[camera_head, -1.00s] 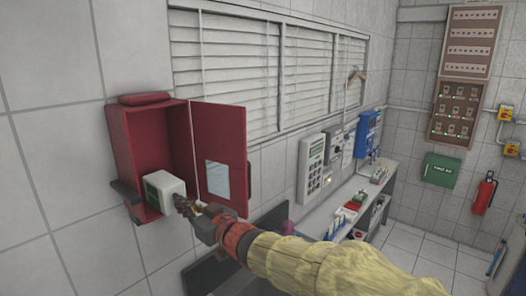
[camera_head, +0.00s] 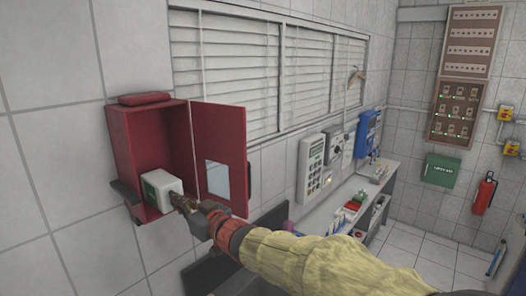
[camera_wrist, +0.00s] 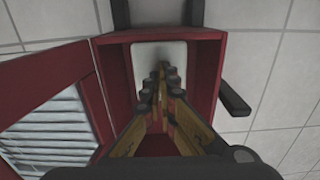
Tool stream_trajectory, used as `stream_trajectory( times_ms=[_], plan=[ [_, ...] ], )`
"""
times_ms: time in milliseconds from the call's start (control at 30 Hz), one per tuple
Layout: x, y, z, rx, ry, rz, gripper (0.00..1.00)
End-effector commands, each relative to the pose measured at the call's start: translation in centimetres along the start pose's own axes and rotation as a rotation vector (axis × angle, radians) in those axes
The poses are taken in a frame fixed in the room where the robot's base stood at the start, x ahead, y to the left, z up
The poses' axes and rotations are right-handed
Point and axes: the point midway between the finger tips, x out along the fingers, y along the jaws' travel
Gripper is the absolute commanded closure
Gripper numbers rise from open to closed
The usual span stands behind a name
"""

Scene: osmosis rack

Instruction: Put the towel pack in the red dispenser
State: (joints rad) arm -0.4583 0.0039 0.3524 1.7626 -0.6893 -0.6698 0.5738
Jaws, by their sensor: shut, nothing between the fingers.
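The red dispenser (camera_head: 139,145) hangs on the tiled wall at the left, with its door (camera_head: 219,155) swung open to the right. The white towel pack (camera_head: 160,189), with a green mark on its face, sits low inside the dispenser box. My gripper (camera_head: 183,202) is shut and empty, with its fingertips right at the pack's near right side. In the wrist view the shut fingers (camera_wrist: 164,72) point into the dispenser and overlap the white pack (camera_wrist: 146,58). They partly hide it, and I cannot tell whether they touch it.
A dark bracket (camera_head: 127,192) sticks out at the dispenser's left side; it also shows in the wrist view (camera_wrist: 233,98). The open door stands close beside my gripper. A bench (camera_head: 350,219) with small items runs along the wall to the right.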

Motion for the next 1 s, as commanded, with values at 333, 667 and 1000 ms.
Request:
stream_trajectory(
  times_ms=[333, 667, 1000],
  plan=[
    [0.8, 0.0, 0.0, 0.000, 0.000, 0.000, 1.00],
    [0.7, 0.0, 0.0, 0.000, 0.000, 0.001, 1.00],
    [-2.4, 0.1, 0.0, 0.000, 0.000, 0.002, 1.00]
  ],
)
